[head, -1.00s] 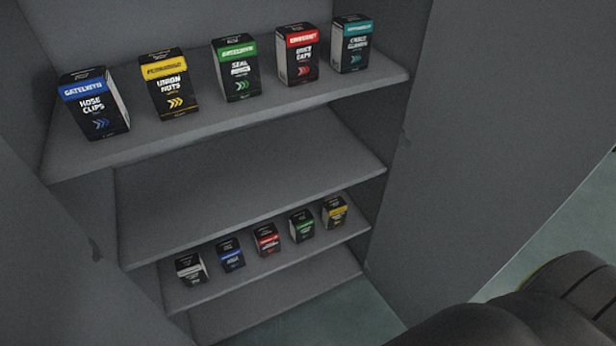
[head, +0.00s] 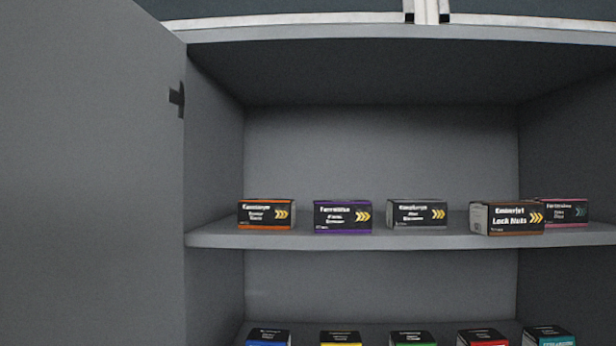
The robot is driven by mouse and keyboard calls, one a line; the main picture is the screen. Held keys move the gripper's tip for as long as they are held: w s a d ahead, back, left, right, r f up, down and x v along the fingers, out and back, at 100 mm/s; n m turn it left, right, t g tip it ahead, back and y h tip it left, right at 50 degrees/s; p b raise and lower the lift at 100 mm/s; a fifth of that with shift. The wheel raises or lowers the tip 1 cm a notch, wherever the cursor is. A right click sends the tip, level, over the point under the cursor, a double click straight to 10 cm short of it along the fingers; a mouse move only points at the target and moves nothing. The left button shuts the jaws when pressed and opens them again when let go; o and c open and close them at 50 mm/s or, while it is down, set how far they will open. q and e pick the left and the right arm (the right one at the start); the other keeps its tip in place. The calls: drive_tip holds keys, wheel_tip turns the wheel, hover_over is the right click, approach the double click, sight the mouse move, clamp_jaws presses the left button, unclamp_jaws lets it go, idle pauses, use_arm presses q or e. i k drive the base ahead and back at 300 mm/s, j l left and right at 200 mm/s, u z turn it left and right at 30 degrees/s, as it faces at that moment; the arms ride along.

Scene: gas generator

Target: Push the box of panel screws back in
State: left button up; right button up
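On the upper shelf (head: 420,241) of the open cabinet stands a row of dark boxes. The purple-trimmed box (head: 342,217) has small blurred lettering that may read panel screws. Its lower front edge is at or close to the shelf's front edge, a little further forward than the orange-trimmed box (head: 266,214) and the grey-trimmed box (head: 417,214). The brown-trimmed lock nuts box (head: 507,218) looks larger, stands furthest forward at the shelf's edge and partly hides a pink-trimmed box (head: 563,212). Neither of my grippers is in view.
The open cabinet door (head: 90,180) fills the left side. There is free room above the boxes, under the cabinet top (head: 400,36). A lower shelf holds several more boxes, including a blue-trimmed one (head: 268,337) and a red-trimmed one (head: 482,337).

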sight(329, 217)
drive_tip(key=u, duration=0.45)
drive_tip(key=l+u, duration=0.15)
drive_tip(key=u, duration=0.3)
drive_tip(key=l+u, duration=0.1)
drive_tip(key=u, duration=0.35)
drive_tip(key=l+u, duration=0.1)
drive_tip(key=u, duration=0.8)
drive_tip(key=l+u, duration=0.15)
drive_tip(key=u, duration=0.7)
drive_tip(key=k+l+z, duration=0.1)
drive_tip(key=z, duration=0.25)
drive_tip(key=k+l+z, duration=0.1)
drive_tip(key=z, duration=0.3)
drive_tip(key=l+z, duration=0.1)
drive_tip(key=z, duration=0.35)
drive_tip(key=l+z, duration=0.1)
drive_tip(key=z, duration=0.4)
drive_tip(key=l+z, duration=0.1)
drive_tip(key=z, duration=0.35)
drive_tip(key=l+z, duration=0.1)
drive_tip(key=z, duration=0.85)
